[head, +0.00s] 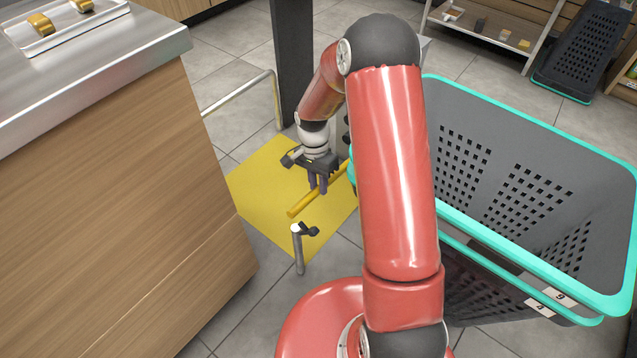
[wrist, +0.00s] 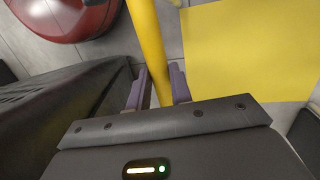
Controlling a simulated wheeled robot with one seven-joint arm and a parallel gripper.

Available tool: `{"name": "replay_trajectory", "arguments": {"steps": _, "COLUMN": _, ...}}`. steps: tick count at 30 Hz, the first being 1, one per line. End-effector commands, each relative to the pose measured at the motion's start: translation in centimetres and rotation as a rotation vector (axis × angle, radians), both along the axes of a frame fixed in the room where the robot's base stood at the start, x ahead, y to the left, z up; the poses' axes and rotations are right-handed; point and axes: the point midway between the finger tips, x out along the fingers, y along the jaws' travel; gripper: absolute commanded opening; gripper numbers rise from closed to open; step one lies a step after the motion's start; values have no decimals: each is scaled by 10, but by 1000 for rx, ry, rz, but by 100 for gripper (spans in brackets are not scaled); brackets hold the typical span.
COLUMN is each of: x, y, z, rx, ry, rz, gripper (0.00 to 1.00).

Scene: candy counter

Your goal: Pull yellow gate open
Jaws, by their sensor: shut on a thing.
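The yellow gate (head: 305,203) is a yellow bar that shows in the head view above a yellow floor mat. Its near end is free, a little above and beside a short grey post with a dark catch (head: 299,240). My gripper (head: 318,187) is shut on the bar, with one finger on each side. In the wrist view the yellow bar (wrist: 148,45) runs down between the two purple-grey fingers (wrist: 158,88). The far end of the bar is hidden behind my arm in the head view.
A yellow mat (head: 258,190) lies on the tiled floor. A wooden counter (head: 110,200) stands at the left, with a pale rail (head: 240,93) and dark column (head: 293,60) behind. Grey baskets with teal rims (head: 520,120) stand close at the right.

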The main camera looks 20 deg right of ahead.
Motion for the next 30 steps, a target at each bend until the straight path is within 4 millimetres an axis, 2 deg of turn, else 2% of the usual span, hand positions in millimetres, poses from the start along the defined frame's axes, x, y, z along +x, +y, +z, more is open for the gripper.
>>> {"name": "replay_trajectory", "arguments": {"steps": 6, "x": 1, "y": 0, "z": -1, "rx": -1, "ry": -3, "rz": 0, "gripper": 0}}
{"name": "replay_trajectory", "arguments": {"steps": 7, "x": 1, "y": 0, "z": -1, "rx": -1, "ry": -3, "rz": 0, "gripper": 23}}
{"name": "replay_trajectory", "arguments": {"steps": 12, "x": 1, "y": 0, "z": -1, "rx": -2, "ry": -3, "rz": 0, "gripper": 43}}
{"name": "replay_trajectory", "arguments": {"steps": 22, "x": 2, "y": 0, "z": 4, "rx": -2, "ry": -4, "rz": 1, "gripper": 43}}
{"name": "replay_trajectory", "arguments": {"steps": 30, "x": 13, "y": 0, "z": 45, "rx": -2, "ry": -7, "rz": 1, "gripper": 43}}
